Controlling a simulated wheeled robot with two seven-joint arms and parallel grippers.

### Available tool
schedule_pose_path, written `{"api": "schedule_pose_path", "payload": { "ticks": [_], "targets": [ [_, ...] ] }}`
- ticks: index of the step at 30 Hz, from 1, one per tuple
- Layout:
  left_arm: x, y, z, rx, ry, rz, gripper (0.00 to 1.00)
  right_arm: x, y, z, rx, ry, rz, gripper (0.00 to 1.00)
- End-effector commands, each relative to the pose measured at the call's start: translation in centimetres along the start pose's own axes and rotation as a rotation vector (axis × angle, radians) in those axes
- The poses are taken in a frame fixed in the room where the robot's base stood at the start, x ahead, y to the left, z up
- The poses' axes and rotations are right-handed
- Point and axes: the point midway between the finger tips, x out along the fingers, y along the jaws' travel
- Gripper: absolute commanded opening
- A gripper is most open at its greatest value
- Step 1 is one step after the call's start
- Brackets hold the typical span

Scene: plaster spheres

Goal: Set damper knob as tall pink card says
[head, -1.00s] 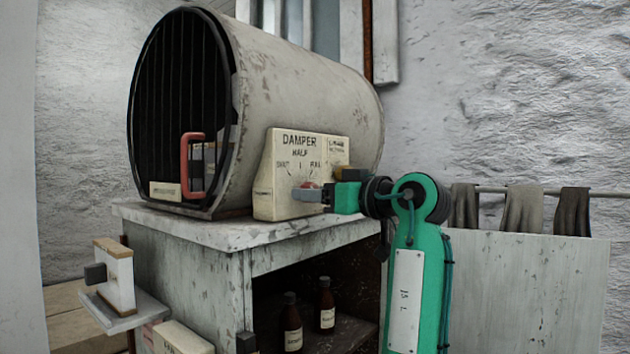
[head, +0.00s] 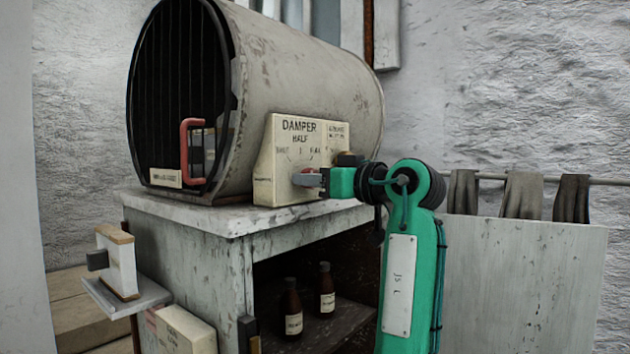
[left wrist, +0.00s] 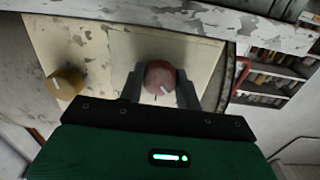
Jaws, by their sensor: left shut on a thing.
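The damper box (head: 265,165) is a cream box with a sloped side, against the drum. Its face reads DAMPER, HALF, with smaller marks at either side. My left gripper (head: 308,178) is at its face, shut on the red damper knob (head: 309,171). In the left wrist view, the knob (left wrist: 160,75) sits between the two dark fingers (left wrist: 157,90). Its white pointer line slants toward the lower right of that picture. The gripper partly hides the knob in the head view. I cannot make out a tall pink card. My right gripper is not in view.
An ochre knob (left wrist: 67,83) is beside the red one. The grey drum (head: 300,75), with a red handle (head: 185,150), lies on a worn cabinet (head: 190,250). Bottles (head: 292,308) stand inside. A small shelf (head: 125,303) juts out at left. Cloths (head: 522,195) hang at right.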

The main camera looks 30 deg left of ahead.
Motion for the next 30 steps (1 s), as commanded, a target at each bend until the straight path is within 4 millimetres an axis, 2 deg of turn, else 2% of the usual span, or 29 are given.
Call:
{"api": "schedule_pose_path", "payload": {
  "ticks": [8,30],
  "targets": [
    [0.0,0.0,0.0,0.155,-0.004,0.002,0.11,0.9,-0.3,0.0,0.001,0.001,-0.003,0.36],
    [-0.1,0.0,-0.2,0.850,-0.028,0.001,0.11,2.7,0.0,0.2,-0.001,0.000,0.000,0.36]
  ]
}}
